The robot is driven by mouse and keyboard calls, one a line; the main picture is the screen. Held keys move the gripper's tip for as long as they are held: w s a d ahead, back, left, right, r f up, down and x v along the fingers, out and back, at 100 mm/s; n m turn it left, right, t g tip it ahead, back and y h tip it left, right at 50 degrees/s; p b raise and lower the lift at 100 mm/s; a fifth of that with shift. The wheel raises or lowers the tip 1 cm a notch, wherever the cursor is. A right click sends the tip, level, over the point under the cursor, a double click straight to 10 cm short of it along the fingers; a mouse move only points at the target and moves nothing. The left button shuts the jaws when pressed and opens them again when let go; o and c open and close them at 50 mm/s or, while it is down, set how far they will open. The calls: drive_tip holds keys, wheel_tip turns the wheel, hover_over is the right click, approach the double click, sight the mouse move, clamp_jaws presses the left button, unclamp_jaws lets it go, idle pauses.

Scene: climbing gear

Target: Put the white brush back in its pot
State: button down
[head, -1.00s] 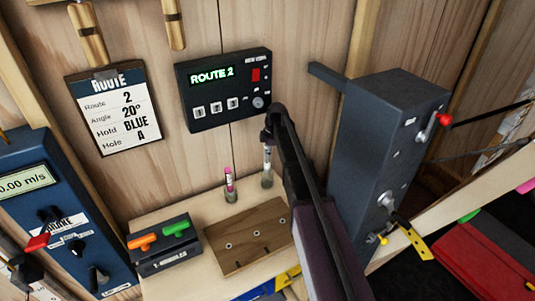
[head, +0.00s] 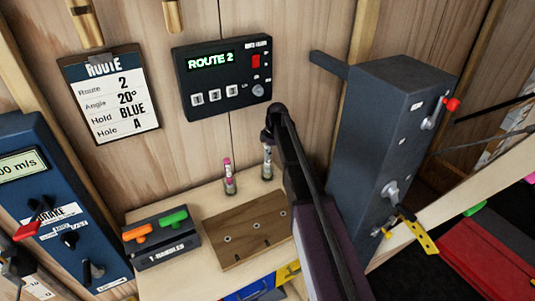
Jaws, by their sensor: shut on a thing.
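The white brush (head: 267,154) is upright at the back of the wooden shelf, a short pale handle with dark marks showing below my gripper (head: 267,141). My gripper is small and dark here and is shut on the brush's top end; its fingers are hard to make out. Directly below is a small clear pot (head: 267,174). The brush's lower part appears to be inside this pot, but I cannot tell how deep. My arm comes up from the lower right and hides the shelf to the right of the pot.
A pink brush (head: 227,168) stands in a second clear pot (head: 230,188) to the left. A brown wooden block with holes (head: 248,234) lies in front. A dark T-handles box (head: 161,245) is farther left. A tall grey box (head: 385,140) stands right.

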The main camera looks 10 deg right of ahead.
drive_tip(key=shift+c, duration=1.8)
unclamp_jaws()
drive_tip(key=shift+r, duration=0.15)
